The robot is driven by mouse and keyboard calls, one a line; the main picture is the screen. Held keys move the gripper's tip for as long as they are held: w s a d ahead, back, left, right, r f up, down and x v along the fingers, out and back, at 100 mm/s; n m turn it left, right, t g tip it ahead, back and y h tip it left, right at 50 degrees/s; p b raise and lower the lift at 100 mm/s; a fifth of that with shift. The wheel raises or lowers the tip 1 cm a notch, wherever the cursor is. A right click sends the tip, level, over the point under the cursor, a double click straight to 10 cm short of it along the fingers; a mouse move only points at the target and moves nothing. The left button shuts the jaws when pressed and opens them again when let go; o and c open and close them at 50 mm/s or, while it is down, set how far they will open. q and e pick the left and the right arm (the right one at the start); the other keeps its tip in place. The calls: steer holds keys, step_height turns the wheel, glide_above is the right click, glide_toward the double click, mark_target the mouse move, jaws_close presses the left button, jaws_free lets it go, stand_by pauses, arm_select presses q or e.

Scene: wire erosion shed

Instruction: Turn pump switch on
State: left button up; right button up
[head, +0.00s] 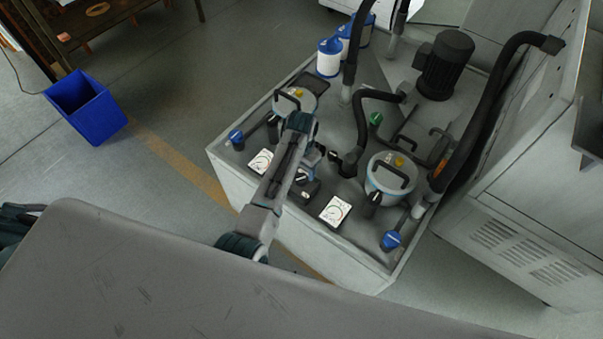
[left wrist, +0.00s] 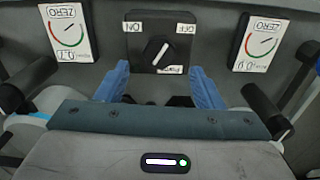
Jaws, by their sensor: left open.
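The pump switch is a black rotary knob (left wrist: 158,52) on a dark plate, with upside-down ON and OFF labels at its top left and top right in the left wrist view. The knob's white line slants up and right, toward OFF. In the head view the switch box (head: 305,191) sits on the grey bench top, partly covered by my left arm. My left gripper (left wrist: 160,86) is open, its blue fingers apart on either side of the switch's lower edge and not closed on the knob. In the head view the gripper (head: 309,165) is partly hidden behind my arm. My right gripper is out of view.
White dial gauges (head: 335,210) and (head: 261,162) flank the switch. A lidded pot (head: 384,180), black hoses (head: 480,105), a motor (head: 446,65) and blue-handled valves (head: 390,240) crowd the bench (head: 345,262). A blue bin (head: 88,108) stands on the floor at left.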

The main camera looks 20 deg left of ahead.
mark_target(302, 178)
arm_select(q)
steer(key=shift+f, duration=2.55)
steer(key=c, duration=1)
steer(key=shift+o, duration=0.2)
